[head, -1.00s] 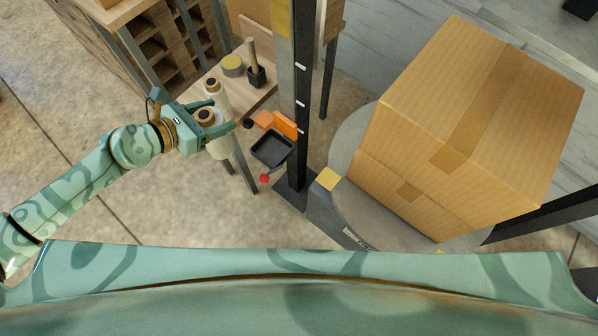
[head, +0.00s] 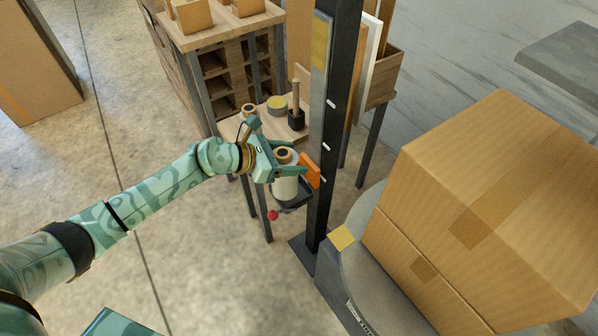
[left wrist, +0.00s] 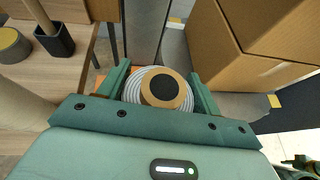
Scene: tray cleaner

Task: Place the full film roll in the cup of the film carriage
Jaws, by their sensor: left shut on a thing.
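My left gripper (head: 282,167) is shut around a film roll, white with a tan and dark core (head: 286,188). In the left wrist view the roll's top (left wrist: 160,90) shows pale rings between the two fingers. The roll is upright, over the black cup (head: 304,193) of the film carriage and covering much of it. I cannot tell whether its bottom touches the cup. The carriage's orange part (head: 311,171) is just right of the roll, and its red knob (head: 272,215) is below left.
The carriage is beside a dark upright mast (head: 336,125). Behind the gripper, a wooden table carries another roll (head: 249,109), a round yellow-topped tin (head: 277,103) and a dark holder with a wooden handle (head: 296,118). Large cardboard boxes (head: 480,200) stand right of the mast.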

